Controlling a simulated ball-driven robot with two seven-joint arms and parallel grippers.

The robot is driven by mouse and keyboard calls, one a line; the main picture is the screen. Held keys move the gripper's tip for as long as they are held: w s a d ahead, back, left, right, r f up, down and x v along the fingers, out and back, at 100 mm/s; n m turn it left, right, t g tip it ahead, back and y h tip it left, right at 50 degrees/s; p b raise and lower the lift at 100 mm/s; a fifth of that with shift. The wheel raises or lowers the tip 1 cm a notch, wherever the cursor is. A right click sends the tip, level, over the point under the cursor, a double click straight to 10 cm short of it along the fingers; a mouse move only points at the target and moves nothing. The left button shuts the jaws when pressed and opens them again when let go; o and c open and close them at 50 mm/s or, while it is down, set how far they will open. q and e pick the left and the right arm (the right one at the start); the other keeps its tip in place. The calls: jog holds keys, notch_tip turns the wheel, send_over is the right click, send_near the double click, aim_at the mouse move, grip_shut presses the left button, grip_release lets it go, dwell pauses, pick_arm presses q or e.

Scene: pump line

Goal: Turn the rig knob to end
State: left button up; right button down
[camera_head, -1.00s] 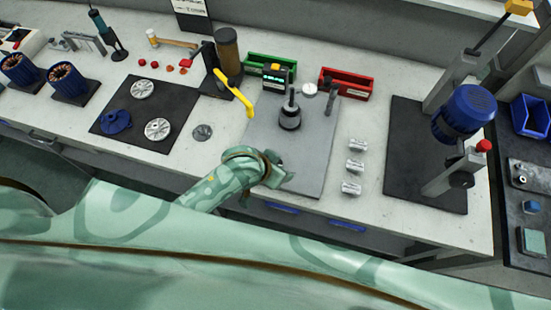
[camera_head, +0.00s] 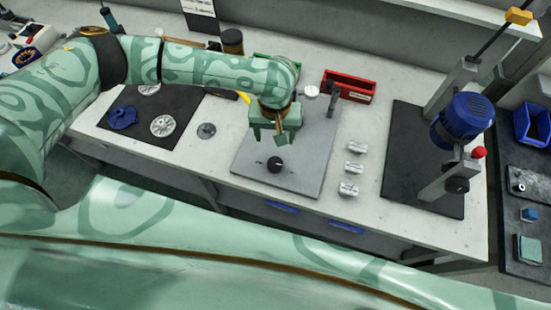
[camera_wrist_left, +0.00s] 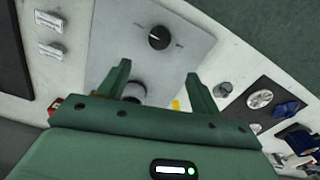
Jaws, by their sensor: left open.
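The rig knob (camera_head: 275,164) is a round black knob near the front edge of the grey rig plate (camera_head: 305,176). It also shows in the left wrist view (camera_wrist_left: 158,38), with a short pale line on its top and small marks on the plate at both sides. My left gripper (camera_head: 280,140) is above the plate, behind the knob and apart from it. In the left wrist view its two fingers (camera_wrist_left: 158,72) are spread and empty, with the knob beyond the tips. A grey cylindrical post (camera_wrist_left: 133,92) shows partly between the fingers. My right gripper is not visible.
A dark mat (camera_head: 161,115) with metal discs lies to the left. A blue motor on a stand (camera_head: 462,121) is at the right.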

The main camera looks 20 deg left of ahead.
aim_at(275, 162)
pick_arm(q)
notch_tip(275, 162, down, 14)
jog(key=b, duration=0.4)
jog(key=shift+r, duration=0.1)
jog(key=shift+c, duration=0.5)
jog(key=c, duration=0.9)
jog(key=shift+o, duration=0.2)
